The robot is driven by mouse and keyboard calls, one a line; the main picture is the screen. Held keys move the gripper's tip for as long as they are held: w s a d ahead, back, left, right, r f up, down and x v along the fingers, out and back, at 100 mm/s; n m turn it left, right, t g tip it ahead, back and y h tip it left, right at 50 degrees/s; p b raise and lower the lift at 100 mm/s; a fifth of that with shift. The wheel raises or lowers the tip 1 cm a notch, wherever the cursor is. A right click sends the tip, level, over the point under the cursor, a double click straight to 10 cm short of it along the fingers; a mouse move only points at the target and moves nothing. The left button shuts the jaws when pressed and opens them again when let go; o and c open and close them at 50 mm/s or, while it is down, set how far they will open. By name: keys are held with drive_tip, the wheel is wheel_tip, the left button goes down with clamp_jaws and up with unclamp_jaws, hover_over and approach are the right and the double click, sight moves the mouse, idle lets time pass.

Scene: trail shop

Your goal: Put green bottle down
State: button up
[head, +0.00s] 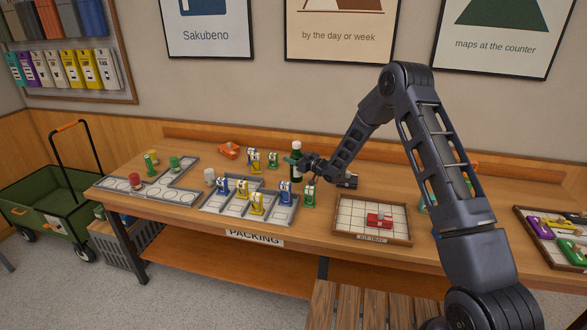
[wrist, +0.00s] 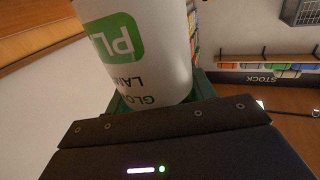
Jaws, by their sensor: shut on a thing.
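In the wrist view the bottle's white label (wrist: 140,60), with a green patch, fills the upper middle between the jaws. The bottle's base is partly hidden by my gripper and the things in front, so I cannot tell whether it touches the table.
A grey divided tray (head: 207,207) with blue and yellow pieces stands in front of the bottle. A green piece (head: 309,195) stands close by. An orange item (head: 229,151) lies at the back left. A wooden grid tray (head: 345,228) with a red piece is at the right.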

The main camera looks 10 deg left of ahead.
sight(294, 167)
drive_tip(key=shift+f, duration=2.45)
drive_tip(key=shift+f, duration=0.15)
drive_tip(key=o, duration=1.2)
drive_tip(key=shift+c, duration=0.2)
drive_tip(key=shift+d, duration=0.1)
drive_tip(key=v, duration=0.7)
drive_tip(key=shift+d, duration=0.15)
